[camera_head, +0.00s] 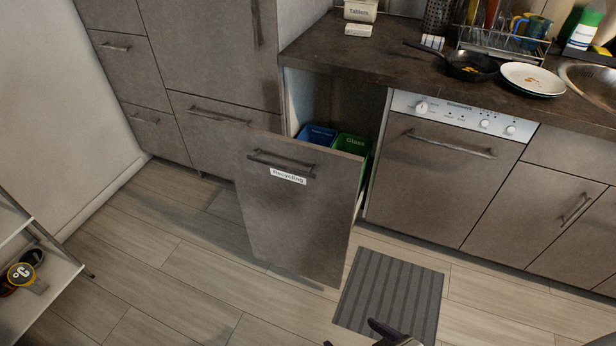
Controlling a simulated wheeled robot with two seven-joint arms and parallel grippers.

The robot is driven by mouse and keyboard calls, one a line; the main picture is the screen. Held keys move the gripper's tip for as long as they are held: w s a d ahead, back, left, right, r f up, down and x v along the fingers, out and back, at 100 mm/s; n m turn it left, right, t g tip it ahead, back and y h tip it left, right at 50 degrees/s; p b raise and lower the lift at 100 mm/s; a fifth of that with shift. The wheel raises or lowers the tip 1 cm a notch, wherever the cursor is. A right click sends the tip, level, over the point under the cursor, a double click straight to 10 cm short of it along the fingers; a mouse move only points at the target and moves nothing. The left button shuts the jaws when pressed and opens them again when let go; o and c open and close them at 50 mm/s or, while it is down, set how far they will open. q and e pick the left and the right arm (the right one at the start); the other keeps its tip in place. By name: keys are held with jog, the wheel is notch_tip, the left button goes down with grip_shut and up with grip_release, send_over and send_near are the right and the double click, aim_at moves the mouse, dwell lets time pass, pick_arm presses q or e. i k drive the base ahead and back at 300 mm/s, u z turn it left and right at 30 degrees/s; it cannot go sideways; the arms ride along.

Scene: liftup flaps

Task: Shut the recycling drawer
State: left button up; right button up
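The recycling drawer (290,215) stands pulled out from the cabinet row, its grey front facing me. A bar handle (281,163) and a white "Recycling" label are near the top of its front. Behind the front, a blue bin (317,134) and a green "Glass" bin (350,144) show inside the drawer. One dark gripper (388,331) shows only partly at the bottom edge, over the mat and well apart from the drawer; I take it to be my right one. Its finger state is unclear. My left gripper is not clearly in view.
A striped grey mat (391,292) lies on the floor right of the drawer. A dishwasher (439,158) stands right of the opening. The counter (395,65) holds a pan and plates. A white shelf (40,285) is at lower left. Floor before the drawer is clear.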

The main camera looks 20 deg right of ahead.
aim_at(299, 205)
jog(key=z, duration=1.45)
jog(key=i, duration=0.5)
jog(key=u, duration=1.95)
